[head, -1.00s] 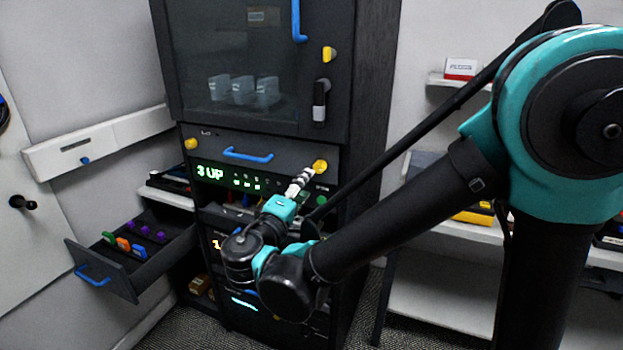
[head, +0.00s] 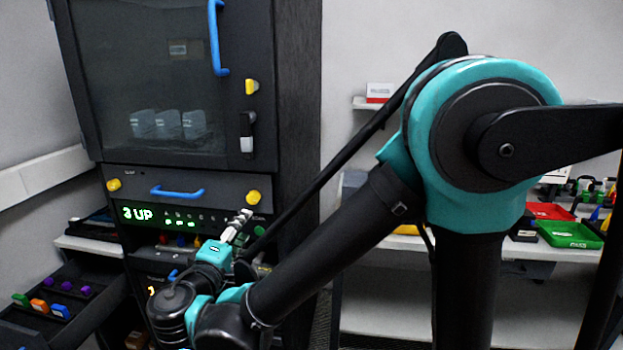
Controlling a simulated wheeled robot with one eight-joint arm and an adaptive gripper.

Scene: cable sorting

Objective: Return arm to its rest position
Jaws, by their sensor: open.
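My gripper (head: 240,221) is at the end of my black and teal arm, low in front of the dark cabinet (head: 299,130). It points up and right, toward the panel with the green "3 UP" display (head: 150,215), near the right yellow knob (head: 254,196). Its fingers are small in the picture and partly blend with the panel behind. I see nothing held in it. The arm is bent, with its elbow high at the right and its wrist low at the left.
An open drawer (head: 92,318) with purple, orange, blue and green pieces sticks out at lower left. The cabinet's glass door (head: 150,80) has a blue handle (head: 215,40). At right, a shelf holds a red tray (head: 549,211) and a green tray (head: 570,234).

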